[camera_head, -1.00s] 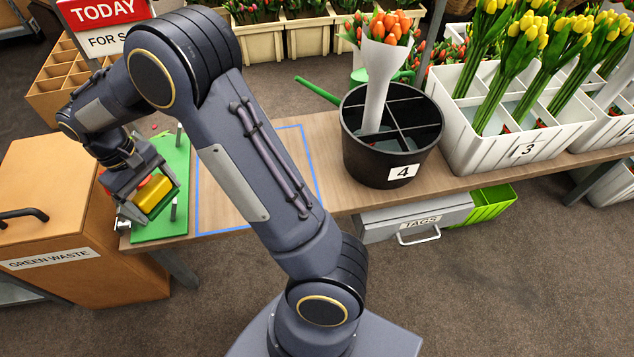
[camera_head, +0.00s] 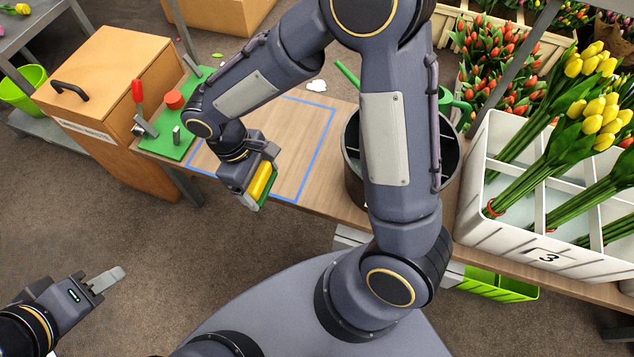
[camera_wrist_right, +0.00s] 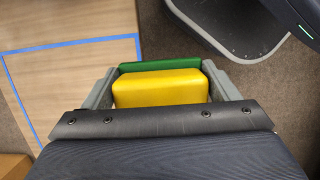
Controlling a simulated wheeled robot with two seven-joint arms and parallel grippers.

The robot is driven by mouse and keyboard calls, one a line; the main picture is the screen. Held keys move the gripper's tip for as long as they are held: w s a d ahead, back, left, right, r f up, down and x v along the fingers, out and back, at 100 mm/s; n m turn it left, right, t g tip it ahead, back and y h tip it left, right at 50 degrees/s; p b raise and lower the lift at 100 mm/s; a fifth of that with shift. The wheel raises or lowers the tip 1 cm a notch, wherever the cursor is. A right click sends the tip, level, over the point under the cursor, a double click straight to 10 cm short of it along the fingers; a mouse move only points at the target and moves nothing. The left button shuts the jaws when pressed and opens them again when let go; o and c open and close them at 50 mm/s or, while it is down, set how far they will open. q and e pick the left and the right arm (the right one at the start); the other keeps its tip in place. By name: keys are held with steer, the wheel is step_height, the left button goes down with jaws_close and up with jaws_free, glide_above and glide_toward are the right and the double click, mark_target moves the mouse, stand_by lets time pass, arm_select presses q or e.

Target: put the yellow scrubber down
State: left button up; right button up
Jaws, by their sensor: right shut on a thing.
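The yellow scrubber (camera_head: 263,181) is a yellow block with a green layer. My right gripper (camera_head: 257,178) is shut on it, with a finger on each side in the right wrist view, where the scrubber (camera_wrist_right: 160,88) fills the jaws. In the head view it appears in front of the blue-taped rectangle (camera_head: 310,150) on the wooden bench, near its front edge; its height is hard to tell. The green mat (camera_head: 172,140) is to its left. My left gripper (camera_head: 108,279) is at the lower left over the floor, seen side-on, apparently empty.
A black pot (camera_head: 352,170) stands right of the taped area, partly hidden by my right arm. A white tulip crate (camera_head: 500,225) is further right. The taped area looks clear.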

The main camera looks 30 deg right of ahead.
steer(key=d+f+b, duration=0.2)
steer(key=d+f, duration=0.2)
steer(key=d, duration=0.4)
steer(key=b, duration=0.2)
glide_above(319, 190)
steer(key=a, duration=0.1)
steer(key=f, duration=0.5)
steer(key=shift+w+a, duration=0.1)
steer(key=shift+w, duration=0.25)
steer(key=shift+f+b, duration=0.15)
steer(key=shift+b, duration=0.2)
steer(key=shift+w+b+x, duration=0.2)
steer(key=shift+b+x, duration=0.15)
steer(key=shift+x, duration=0.55)
steer(key=shift+w+b+x, duration=0.15)
steer(key=shift+b+x, duration=0.15)
steer(key=shift+x, duration=0.55)
steer(key=shift+f, duration=0.15)
steer(key=o, duration=0.9)
